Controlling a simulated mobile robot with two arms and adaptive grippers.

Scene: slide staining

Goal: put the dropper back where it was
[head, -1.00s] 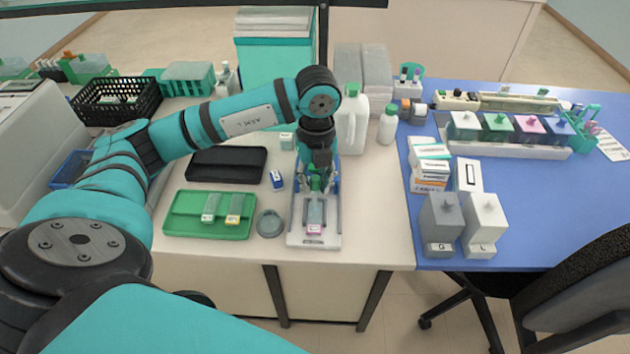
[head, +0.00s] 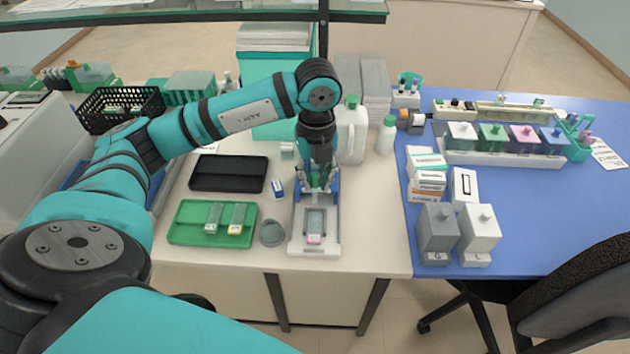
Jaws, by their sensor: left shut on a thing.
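My left gripper (head: 317,180) points down over the back part of a white slide stand (head: 328,240) with blue parts. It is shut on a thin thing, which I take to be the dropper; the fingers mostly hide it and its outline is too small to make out. A glass slide (head: 315,221) with a pink label end lies on the stand, in front of the fingers. A teal cup (head: 410,80) with dark-topped items stands at the back, by the blue mat's edge. My right gripper is not in view.
A green tray (head: 185,235) with two slides, a black tray (head: 215,176) and a small round grey dish (head: 271,232) lie to the left. A white jug (head: 352,135) and a small bottle (head: 387,136) stand behind right. Staining jars (head: 492,135) and boxes occupy the blue mat (head: 560,220).

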